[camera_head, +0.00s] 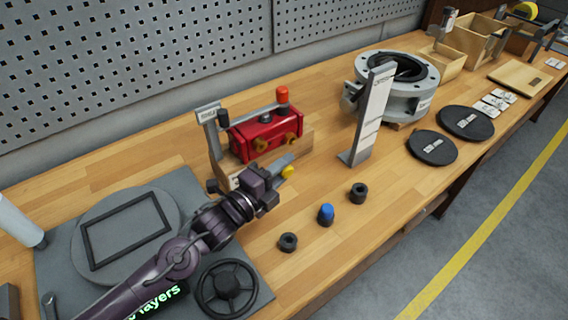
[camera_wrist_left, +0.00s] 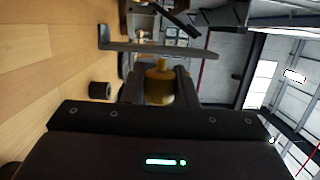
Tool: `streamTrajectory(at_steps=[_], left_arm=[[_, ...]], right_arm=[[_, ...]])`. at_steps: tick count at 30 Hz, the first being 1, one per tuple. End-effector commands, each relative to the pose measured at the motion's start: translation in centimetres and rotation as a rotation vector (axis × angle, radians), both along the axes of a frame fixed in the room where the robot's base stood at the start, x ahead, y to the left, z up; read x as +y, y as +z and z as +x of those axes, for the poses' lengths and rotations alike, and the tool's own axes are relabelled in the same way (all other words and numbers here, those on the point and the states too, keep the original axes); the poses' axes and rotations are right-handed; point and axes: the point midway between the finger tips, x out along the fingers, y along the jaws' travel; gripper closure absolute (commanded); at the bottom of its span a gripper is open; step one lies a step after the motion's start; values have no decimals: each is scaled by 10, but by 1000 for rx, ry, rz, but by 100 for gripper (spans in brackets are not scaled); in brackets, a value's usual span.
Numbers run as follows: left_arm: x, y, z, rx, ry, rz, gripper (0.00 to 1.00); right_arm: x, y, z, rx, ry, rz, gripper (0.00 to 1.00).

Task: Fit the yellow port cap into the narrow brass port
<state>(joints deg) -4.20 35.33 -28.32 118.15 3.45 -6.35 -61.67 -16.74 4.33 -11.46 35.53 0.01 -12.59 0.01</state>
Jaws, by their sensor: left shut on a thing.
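My left gripper (camera_head: 283,168) is shut on the yellow port cap (camera_head: 288,172) and holds it in front of the red valve actuator (camera_head: 265,132). In the left wrist view the cap (camera_wrist_left: 159,86) sits between the two fingers. The actuator's near face has two brass ports, a left one (camera_head: 260,145) and a right one (camera_head: 290,137). The cap is apart from both, nearer the front of the bench. Which port is narrower I cannot tell. My right gripper is not in view.
An orange-topped post (camera_head: 282,96) rises at the actuator, and an upright sign (camera_head: 372,110) stands to its right. A blue-topped part (camera_head: 326,214) and black rings (camera_head: 288,242) lie on the bench in front. A flanged valve body (camera_head: 405,85) stands farther right.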

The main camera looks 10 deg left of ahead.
Motion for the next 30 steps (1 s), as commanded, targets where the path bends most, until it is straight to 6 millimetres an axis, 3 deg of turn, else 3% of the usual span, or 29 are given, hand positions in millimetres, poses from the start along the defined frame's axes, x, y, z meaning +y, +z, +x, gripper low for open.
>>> streamTrajectory(at_steps=[3, 6, 18, 30], left_arm=[[0, 0, 0, 0, 1, 0, 100], [0, 1, 0, -1, 1, 1, 100], [21, 0, 19, -1, 4, 3, 100], [36, 1, 35, -1, 3, 2, 100]], right_arm=[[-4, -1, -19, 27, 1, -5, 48], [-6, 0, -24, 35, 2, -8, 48], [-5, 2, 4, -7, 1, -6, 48], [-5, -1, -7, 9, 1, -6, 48]])
